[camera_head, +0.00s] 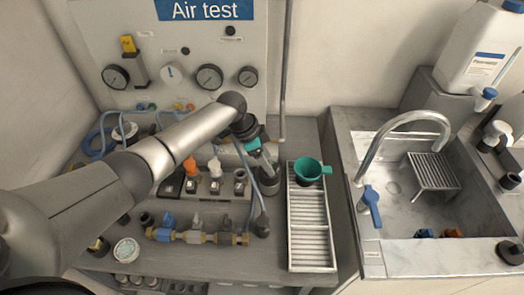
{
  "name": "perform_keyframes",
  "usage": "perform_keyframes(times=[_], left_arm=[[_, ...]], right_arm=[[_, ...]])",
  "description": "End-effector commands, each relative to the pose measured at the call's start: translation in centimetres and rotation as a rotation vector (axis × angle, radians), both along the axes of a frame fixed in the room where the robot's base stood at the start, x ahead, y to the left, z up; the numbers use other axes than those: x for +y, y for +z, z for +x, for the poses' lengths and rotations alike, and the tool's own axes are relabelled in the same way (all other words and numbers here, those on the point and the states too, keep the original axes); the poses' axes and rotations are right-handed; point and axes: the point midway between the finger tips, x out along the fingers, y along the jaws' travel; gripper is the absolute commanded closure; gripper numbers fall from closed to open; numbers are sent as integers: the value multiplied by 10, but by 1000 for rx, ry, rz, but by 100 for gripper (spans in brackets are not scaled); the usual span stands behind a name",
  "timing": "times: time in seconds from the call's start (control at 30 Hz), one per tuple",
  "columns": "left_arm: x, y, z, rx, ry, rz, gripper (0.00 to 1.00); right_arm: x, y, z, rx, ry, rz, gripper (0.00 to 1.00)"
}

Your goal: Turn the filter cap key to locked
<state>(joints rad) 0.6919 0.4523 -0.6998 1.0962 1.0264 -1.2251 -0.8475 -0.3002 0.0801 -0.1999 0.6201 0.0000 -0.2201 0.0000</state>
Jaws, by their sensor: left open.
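My left arm reaches in from the left across the bench. Its gripper (266,170) points down beside the right end of a row of small fittings and is open. I see nothing held in it. The row (214,186) has an orange-topped piece (190,166), a white-topped piece (214,167) and dark sockets on a pale block. I cannot tell for certain which piece is the filter cap key, nor its position. A dark cylinder stands under the gripper, partly hidden. My right gripper is out of view.
A brass valve manifold (196,237) with a blue handle lies in front. A slatted tray (310,243) with a green funnel (312,170) is to the right, then a sink with a tap (372,150). The "Air test" panel (190,50) with gauges stands behind.

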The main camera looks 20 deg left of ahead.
Motion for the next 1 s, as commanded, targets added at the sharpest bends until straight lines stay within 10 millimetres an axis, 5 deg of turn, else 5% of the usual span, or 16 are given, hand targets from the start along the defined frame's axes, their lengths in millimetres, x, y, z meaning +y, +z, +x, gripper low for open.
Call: perform_keyframes(times=[0.27,0.7,1.0], left_arm=[[14,33,-5,-3,2,3,30],[45,119,-22,-2,1,3,30],[52,139,-26,0,1,0,30]], right_arm=[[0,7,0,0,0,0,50],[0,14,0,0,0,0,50],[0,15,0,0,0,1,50]])
